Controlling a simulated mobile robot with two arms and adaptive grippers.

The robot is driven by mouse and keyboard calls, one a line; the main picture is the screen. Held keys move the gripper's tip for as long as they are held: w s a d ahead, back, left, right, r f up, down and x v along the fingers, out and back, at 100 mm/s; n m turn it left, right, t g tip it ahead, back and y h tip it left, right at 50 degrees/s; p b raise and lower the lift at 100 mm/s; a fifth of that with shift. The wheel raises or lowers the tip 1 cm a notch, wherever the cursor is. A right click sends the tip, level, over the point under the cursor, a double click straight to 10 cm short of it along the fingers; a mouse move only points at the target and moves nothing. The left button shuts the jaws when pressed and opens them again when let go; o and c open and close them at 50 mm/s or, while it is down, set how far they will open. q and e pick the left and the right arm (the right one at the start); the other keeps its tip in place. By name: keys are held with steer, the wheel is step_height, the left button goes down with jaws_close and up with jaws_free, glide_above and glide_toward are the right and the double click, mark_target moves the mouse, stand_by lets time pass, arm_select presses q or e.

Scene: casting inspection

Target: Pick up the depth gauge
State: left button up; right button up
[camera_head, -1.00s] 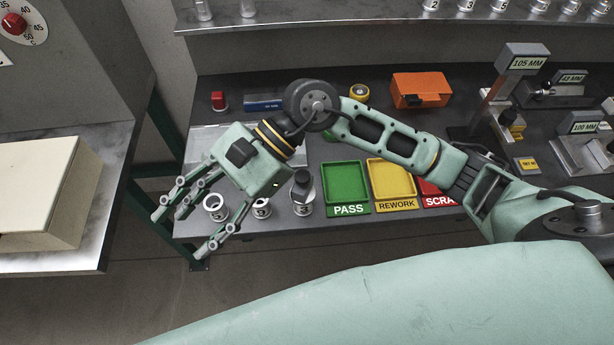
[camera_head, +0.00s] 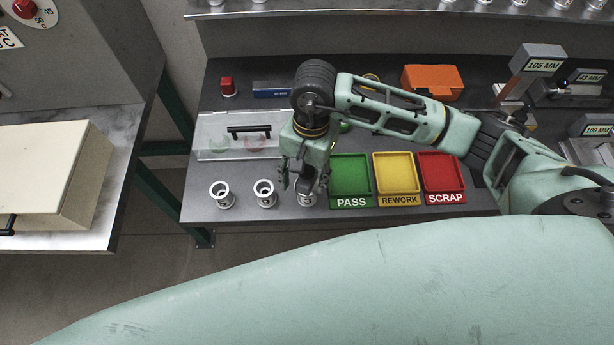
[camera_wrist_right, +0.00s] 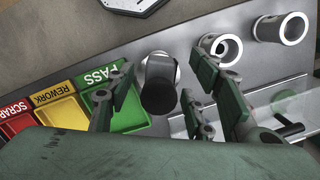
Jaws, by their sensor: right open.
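The depth gauge (camera_wrist_right: 158,88) is a dark, round-topped piece standing on the third white metal casting (camera_head: 307,200) near the bench's front edge. My right gripper (camera_head: 304,184) is over it, pointing down and open. In the right wrist view the fingers (camera_wrist_right: 160,78) are spread on both sides of the gauge, with gaps between. The gripper hides most of the gauge in the head view. Two more hollow castings (camera_head: 222,195) (camera_head: 265,193) stand to its left. My left gripper is not in view.
Green PASS (camera_head: 351,175), yellow REWORK (camera_head: 397,172) and red SCRAP (camera_head: 441,172) trays lie right of the gripper. A clear cover (camera_head: 212,143) with a black handle (camera_head: 249,129) is behind left. An orange box (camera_head: 433,82) and height gauges stand farther back.

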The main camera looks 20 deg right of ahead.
steer(key=shift+s+f, duration=0.1)
steer(key=shift+f, duration=0.4)
jaws_close()
